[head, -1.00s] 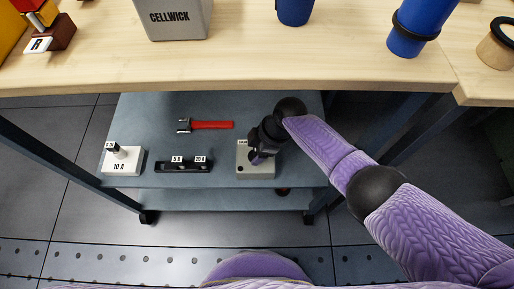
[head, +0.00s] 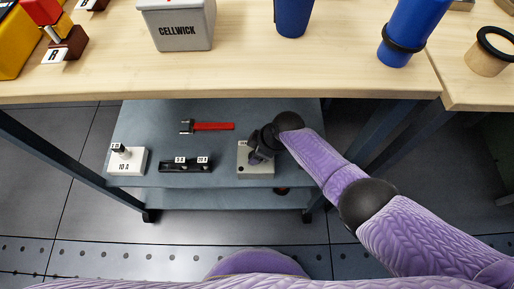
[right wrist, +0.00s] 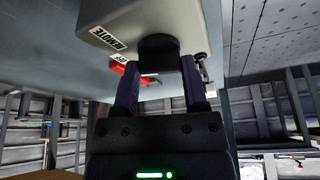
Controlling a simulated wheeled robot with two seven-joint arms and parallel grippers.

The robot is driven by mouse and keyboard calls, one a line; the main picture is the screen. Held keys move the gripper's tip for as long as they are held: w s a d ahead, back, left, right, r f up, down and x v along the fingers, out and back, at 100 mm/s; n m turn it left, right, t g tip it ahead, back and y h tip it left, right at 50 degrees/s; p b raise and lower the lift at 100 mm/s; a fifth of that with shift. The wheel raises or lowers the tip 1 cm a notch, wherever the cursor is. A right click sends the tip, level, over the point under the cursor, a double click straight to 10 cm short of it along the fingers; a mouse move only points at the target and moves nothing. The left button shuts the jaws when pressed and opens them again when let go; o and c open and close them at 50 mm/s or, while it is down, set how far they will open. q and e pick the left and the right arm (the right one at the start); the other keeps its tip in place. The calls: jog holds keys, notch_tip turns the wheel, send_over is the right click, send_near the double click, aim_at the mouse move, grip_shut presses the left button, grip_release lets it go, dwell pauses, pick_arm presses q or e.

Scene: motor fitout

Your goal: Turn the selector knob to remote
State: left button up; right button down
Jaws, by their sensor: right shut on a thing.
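The selector box is a pale grey block (head: 256,172) on the lower shelf, at the right end of its front row. My left gripper is out of view.
The blue-grey shelf (head: 225,122) also holds a red-handled tool (head: 212,126), a white 10 A block (head: 126,162) and a black fuse holder (head: 186,166). The wooden worktop (head: 250,75) overhangs its back, carrying a CELLWICK box (head: 178,28) and blue cylinders.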

jog(key=m+t+p, duration=0.1)
jog(key=m, duration=0.2)
jog(key=shift+s+r+m+h+p, duration=0.1)
jog(key=shift+m+h+p, duration=0.2)
jog(key=shift+h, duration=0.1)
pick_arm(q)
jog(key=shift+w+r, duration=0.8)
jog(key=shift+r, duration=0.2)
pick_arm(e)
jog(key=shift+m+t, duration=0.3)
jog(key=shift+m, duration=0.3)
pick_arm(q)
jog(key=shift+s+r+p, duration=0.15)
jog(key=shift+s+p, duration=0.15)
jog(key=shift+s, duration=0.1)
